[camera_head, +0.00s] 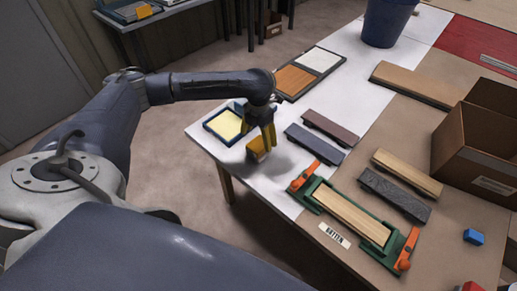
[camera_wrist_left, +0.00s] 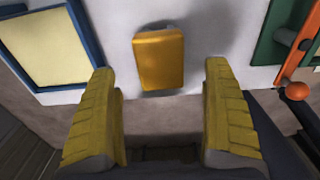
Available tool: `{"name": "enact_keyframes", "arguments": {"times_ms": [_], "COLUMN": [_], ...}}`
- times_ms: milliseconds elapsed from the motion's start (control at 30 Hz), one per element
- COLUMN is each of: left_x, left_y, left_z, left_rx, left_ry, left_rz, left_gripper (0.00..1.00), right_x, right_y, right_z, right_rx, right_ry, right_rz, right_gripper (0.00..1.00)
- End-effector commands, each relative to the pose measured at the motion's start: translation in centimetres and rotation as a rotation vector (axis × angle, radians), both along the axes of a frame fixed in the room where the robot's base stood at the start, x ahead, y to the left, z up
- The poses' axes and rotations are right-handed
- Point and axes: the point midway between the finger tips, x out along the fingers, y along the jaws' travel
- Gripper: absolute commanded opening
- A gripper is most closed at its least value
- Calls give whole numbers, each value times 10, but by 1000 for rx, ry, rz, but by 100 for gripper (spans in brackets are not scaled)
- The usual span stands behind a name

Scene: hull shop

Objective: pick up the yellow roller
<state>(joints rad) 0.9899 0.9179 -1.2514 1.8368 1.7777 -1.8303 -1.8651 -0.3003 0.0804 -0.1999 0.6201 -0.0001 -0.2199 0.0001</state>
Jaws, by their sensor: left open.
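The yellow roller (camera_head: 256,149) lies on the white part of the table near its left edge, right under my left gripper (camera_head: 264,133). In the left wrist view the roller (camera_wrist_left: 158,58) shows as a rounded orange-yellow block on the pale surface. There it appears centred beyond the two yellow fingers of the left gripper (camera_wrist_left: 160,80). The fingers are spread apart with nothing between them, and I cannot tell how high they are above the table. My right gripper is in neither view.
A blue-framed tray (camera_head: 217,139) with a pale yellow panel lies just left of the roller. Dark sanding-block-like bars (camera_head: 314,144) and a green clamp frame (camera_head: 318,202) with orange handles lie to the right. A cardboard box (camera_head: 478,145) and blue bucket (camera_head: 388,24) stand farther off.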

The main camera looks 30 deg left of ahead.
Motion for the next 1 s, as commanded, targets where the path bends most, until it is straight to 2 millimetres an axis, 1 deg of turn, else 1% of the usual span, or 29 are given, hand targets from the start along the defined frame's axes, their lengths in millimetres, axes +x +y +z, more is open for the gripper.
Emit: {"name": "enact_keyframes", "arguments": {"times_ms": [167, 400, 600, 733, 933, 967, 1000], "left_x": [0, -1, 0, 0, 0, 0, 0], "left_y": [0, -1, 0, 0, 0, 0, 0], "left_z": [-6, -34, -52, -55, -55, -55, -55], "left_rx": [1, -1, 1, 0, 0, 1, 1], "left_ry": [0, 2, -1, -2, -2, -2, -2], "left_rz": [1, 1, 1, 1, 0, 0, 0], "left_gripper": [84, 84, 84, 84, 84, 82, 77], "right_x": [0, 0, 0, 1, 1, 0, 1], "right_y": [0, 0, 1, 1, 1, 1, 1], "right_z": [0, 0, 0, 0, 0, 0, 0], "right_rx": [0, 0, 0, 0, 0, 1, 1], "right_ry": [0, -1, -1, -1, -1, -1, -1], "right_rz": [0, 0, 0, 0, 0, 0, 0], "right_gripper": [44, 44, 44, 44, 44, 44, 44]}}
